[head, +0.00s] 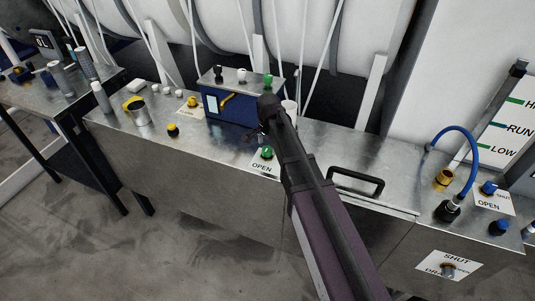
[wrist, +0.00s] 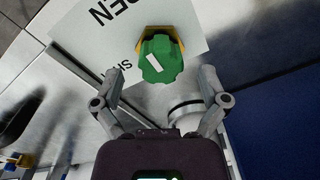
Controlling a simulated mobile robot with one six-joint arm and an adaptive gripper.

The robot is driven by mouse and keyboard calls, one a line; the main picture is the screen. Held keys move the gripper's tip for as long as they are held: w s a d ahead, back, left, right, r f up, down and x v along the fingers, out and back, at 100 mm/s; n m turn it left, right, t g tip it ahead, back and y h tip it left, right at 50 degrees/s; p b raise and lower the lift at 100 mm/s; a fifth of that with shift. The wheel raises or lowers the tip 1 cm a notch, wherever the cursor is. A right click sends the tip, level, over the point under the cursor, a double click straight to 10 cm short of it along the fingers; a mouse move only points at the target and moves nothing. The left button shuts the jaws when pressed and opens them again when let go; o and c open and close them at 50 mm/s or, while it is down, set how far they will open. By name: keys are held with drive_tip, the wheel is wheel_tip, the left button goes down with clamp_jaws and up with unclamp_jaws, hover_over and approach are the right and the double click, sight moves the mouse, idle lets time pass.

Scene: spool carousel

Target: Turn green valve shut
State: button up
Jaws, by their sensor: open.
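The green valve (wrist: 160,60) is a ribbed round knob with a white stripe, on a yellow base over a white label reading OPEN and partly SHUT. In the wrist view it lies just ahead of my gripper (wrist: 160,88), between the lines of the two fingers. The fingers are spread and empty, one on each side, and I cannot tell whether either touches the knob. In the head view the green valve (head: 267,153) shows beside my arm, above its OPEN label. My gripper (head: 268,122) is near it there, partly hidden by my arm.
A blue box (head: 230,103) with small knobs on top, one of them green, stands behind the valve. A black handle (head: 356,183) is at the right on the steel bench. A blue hose (head: 463,135) and other labelled valves are farther right. Cups and small parts stand at the left.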

drive_tip(key=shift+f+b, duration=0.65)
drive_tip(key=shift+f, duration=0.25)
drive_tip(key=c, duration=1.1)
